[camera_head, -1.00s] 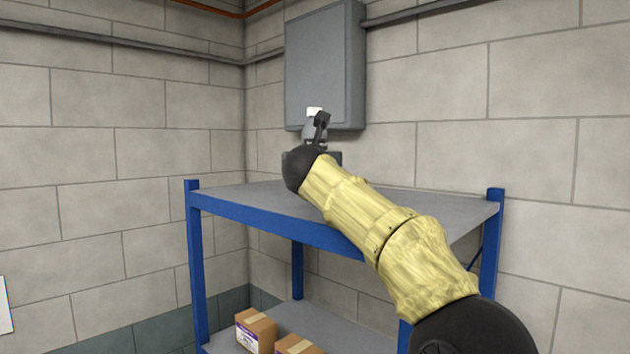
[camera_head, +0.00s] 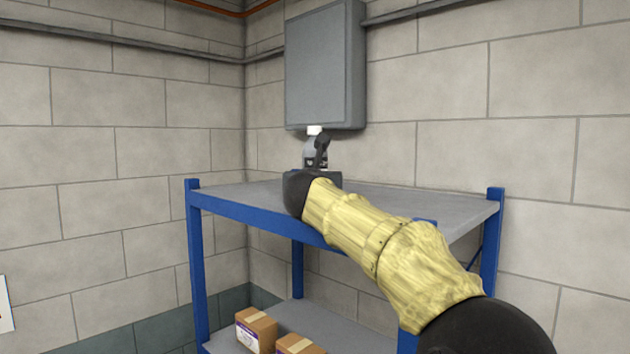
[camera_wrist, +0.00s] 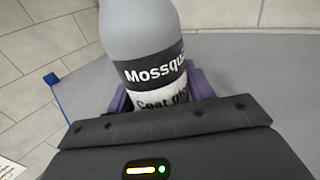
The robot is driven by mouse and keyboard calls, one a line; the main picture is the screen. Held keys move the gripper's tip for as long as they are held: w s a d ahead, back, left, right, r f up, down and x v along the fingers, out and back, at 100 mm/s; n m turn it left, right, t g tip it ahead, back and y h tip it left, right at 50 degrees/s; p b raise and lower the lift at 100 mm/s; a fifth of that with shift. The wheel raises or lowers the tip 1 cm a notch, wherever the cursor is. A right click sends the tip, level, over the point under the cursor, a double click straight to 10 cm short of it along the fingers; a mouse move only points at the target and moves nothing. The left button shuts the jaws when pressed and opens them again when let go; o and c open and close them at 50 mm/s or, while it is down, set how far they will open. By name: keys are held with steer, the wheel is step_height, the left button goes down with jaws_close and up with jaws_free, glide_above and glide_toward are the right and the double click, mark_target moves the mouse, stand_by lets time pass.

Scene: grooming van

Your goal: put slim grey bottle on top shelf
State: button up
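The slim grey bottle (camera_head: 311,147) stands upright over the top shelf (camera_head: 400,203) of the blue-framed rack, with its white cap uppermost. In the wrist view the grey bottle (camera_wrist: 140,35) has a black and white label and sits between purple finger pads. My gripper (camera_head: 321,158) is shut on the bottle, partly hidden behind my wrist in the head view. The wrist view also shows the grey shelf surface (camera_wrist: 255,75) close beyond the bottle. The bottle's base is hidden, so I cannot tell whether it touches the shelf.
A grey wall box (camera_head: 325,65) hangs on the block wall just behind and above the bottle. Cardboard boxes (camera_head: 256,330) stand on the lower shelf (camera_head: 320,320). The visible top shelf is bare to the right and left of my arm.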

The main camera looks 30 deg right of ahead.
steer(key=shift+o, duration=1.3)
steer(key=shift+r, duration=0.15)
steer(key=shift+b+v, duration=1.25)
steer(key=shift+v, duration=1.35)
steer(key=shift+b+v, duration=0.4)
steer(key=shift+v, duration=0.65)
steer(key=shift+b+v, duration=0.4)
steer(key=shift+v, duration=0.65)
steer(key=shift+s+a+b, duration=0.45)
steer(key=shift+s+b, duration=0.1)
steer(key=shift+s, duration=0.05)
steer(key=shift+s+a, duration=0.2)
steer(key=shift+s, duration=0.45)
steer(key=shift+w+a, duration=0.1)
